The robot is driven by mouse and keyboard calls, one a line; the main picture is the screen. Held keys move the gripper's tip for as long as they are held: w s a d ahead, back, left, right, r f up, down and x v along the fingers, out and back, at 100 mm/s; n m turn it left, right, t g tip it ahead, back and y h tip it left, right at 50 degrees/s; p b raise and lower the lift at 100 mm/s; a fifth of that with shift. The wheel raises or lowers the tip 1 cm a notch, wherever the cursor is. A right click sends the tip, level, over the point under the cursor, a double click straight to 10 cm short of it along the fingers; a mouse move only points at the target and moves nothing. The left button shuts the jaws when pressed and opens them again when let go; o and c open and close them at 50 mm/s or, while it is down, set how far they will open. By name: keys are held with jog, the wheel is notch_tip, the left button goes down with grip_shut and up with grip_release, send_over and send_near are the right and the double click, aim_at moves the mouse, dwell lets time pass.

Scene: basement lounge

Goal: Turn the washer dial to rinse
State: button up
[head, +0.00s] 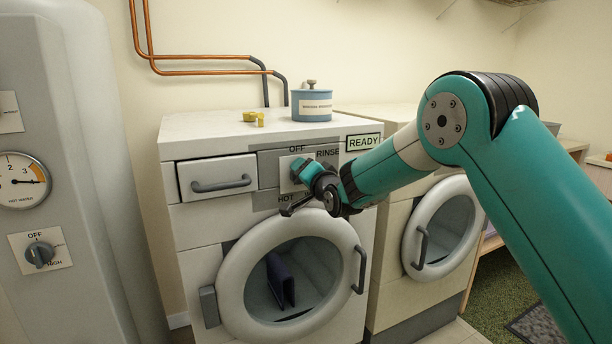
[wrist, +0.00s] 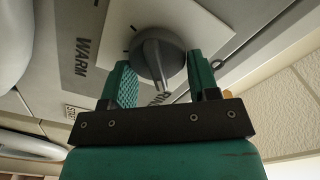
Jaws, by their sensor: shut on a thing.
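The washer (head: 220,225) is white, with a control panel (head: 268,160) at its top front lettered OFF, RINSE and HOT. The grey dial (wrist: 158,55) shows in the wrist view; in the head view my gripper mostly covers it. My gripper (head: 303,172) is at the panel, and in the wrist view my gripper (wrist: 160,70) has one green finger on each side of the dial, shut on it. The dial's ridge points down in the wrist view, toward the partly hidden RINSE lettering (wrist: 158,100). WARM (wrist: 81,56) stands to the left.
A READY sign (head: 364,141) is right of the panel. The round door (head: 232,285) below is shut, with a dark blue item (head: 281,280) inside. A blue canister (head: 312,106) and a small yellow object (head: 254,117) stand on top. Another machine (head: 395,255) is at right.

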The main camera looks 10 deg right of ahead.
jog(key=shift+d, duration=0.1)
jog(key=o, duration=0.9)
jog(key=b+v, duration=0.2)
jog(key=v, duration=1.5)
jog(key=shift+s+d, duration=0.1)
jog(key=shift+s, duration=0.1)
